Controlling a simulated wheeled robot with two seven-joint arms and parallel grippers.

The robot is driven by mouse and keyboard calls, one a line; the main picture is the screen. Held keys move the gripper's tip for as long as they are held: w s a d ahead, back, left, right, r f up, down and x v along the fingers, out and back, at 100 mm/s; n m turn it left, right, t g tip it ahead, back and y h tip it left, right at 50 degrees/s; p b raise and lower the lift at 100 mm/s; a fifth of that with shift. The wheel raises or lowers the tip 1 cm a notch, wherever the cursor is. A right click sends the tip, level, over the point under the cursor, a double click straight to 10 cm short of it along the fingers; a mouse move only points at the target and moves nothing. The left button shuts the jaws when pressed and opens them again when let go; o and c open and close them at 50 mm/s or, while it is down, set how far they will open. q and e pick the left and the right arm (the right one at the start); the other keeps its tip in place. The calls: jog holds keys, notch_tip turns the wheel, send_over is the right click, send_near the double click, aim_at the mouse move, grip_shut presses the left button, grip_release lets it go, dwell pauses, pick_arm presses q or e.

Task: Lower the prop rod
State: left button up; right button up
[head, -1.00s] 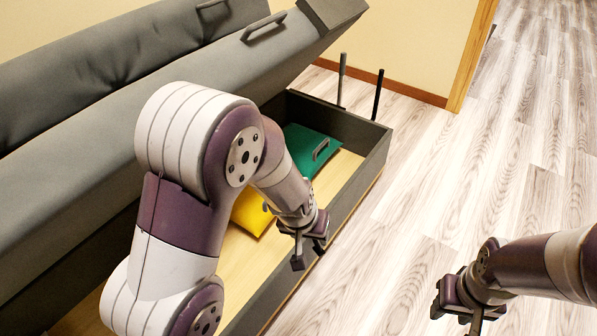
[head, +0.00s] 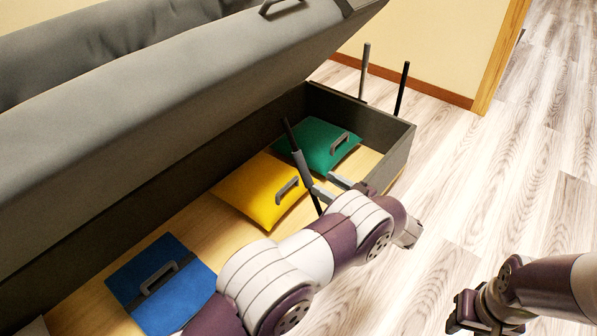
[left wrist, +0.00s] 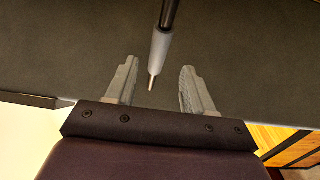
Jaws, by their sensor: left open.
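The prop rod (head: 302,167), dark with a light grey sleeve, leans at a tilt over the near side of the open storage box (head: 398,160). The raised grey lid (head: 180,110) slants above the box. My left gripper (head: 332,188) is open at the rod, partly hidden by its own arm in the head view. In the left wrist view the rod's grey sleeve (left wrist: 160,45) and thin end show between the two spread fingers (left wrist: 155,85), touching neither in the picture. My right gripper (head: 483,312) is low at the right, away from the box; its jaw opening is unclear.
Green (head: 320,145), yellow (head: 258,190) and blue (head: 162,285) handled cushions lie in the box. The wooden floor (head: 480,190) at right is clear.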

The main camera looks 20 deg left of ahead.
aim_at(309, 175)
pick_arm(q)
jog(key=b+x, duration=0.4)
jog(key=x, duration=0.5)
jog(key=shift+w+f, duration=0.1)
jog(key=shift+f, duration=0.1)
jog(key=shift+w+a+r, duration=0.15)
jog(key=shift+a, duration=0.3)
grip_shut()
